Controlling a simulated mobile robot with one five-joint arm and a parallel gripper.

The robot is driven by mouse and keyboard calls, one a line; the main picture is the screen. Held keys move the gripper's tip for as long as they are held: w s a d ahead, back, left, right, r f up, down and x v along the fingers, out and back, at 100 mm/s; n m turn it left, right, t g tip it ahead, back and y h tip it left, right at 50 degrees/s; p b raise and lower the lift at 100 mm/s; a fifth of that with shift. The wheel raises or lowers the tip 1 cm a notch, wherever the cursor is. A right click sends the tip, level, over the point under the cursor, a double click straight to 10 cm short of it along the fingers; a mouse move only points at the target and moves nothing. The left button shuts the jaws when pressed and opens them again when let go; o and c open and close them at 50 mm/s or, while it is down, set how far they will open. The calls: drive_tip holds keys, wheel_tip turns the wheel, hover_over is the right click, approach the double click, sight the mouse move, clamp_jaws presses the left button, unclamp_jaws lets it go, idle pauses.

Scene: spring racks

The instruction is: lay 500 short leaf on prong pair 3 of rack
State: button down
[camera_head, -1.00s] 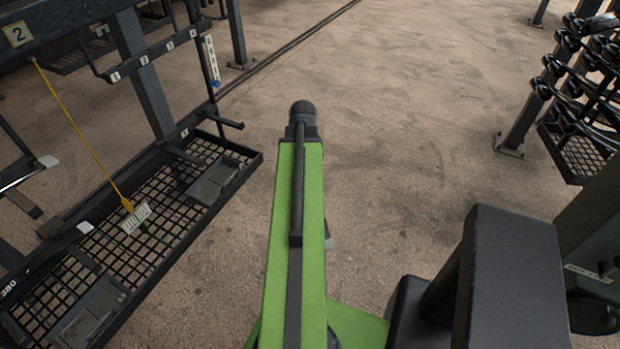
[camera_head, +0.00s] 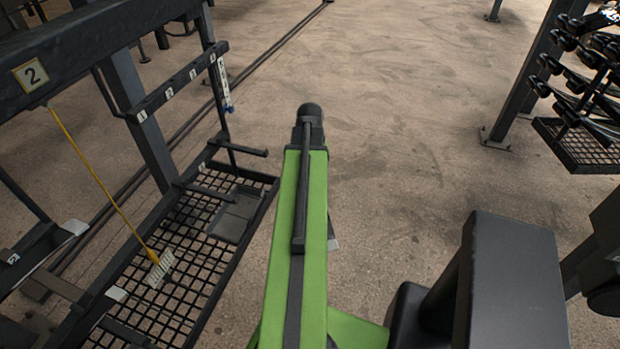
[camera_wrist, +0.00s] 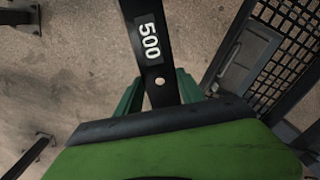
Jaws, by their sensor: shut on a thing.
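A dark flat leaf marked "500" (camera_wrist: 147,62) with a round hole shows in the wrist view. My gripper (camera_wrist: 160,92) is shut on it, with green jaws on both sides of the leaf. In the head view my green arm (camera_head: 306,215) reaches forward over bare floor, and the gripper and most of the leaf are hidden behind it. A dark rack (camera_head: 155,108) stands at the left, with a bar bearing small number tags and a "2" plate (camera_head: 31,75) on its beam. Prongs (camera_head: 240,149) jut from its lower rail. Which pair is 3 cannot be told.
A mesh tray (camera_head: 190,262) lies low on the left rack, and a grey plate (camera_head: 236,214) rests in it. A yellow cord with a pale tag (camera_head: 160,268) hangs over the mesh. Another rack with dark curved parts (camera_head: 590,85) stands at right. Floor between is clear.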

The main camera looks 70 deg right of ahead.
drive_tip(key=shift+r, duration=0.1)
drive_tip(key=w+a+r+m+p, duration=0.6)
drive_tip(key=w+r+p, duration=0.1)
drive_tip(key=w, duration=0.1)
drive_tip(key=shift+r+m, duration=0.15)
drive_tip(key=shift+m, duration=0.15)
drive_tip(key=shift+a, duration=0.15)
drive_tip(key=w+f+b, duration=0.3)
drive_tip(key=w, duration=1.2)
drive_tip(key=shift+a+f, duration=0.35)
drive_tip(key=shift+a, duration=0.05)
idle(0.3)
drive_tip(key=c, duration=0.6)
unclamp_jaws()
drive_tip(key=shift+c, duration=0.2)
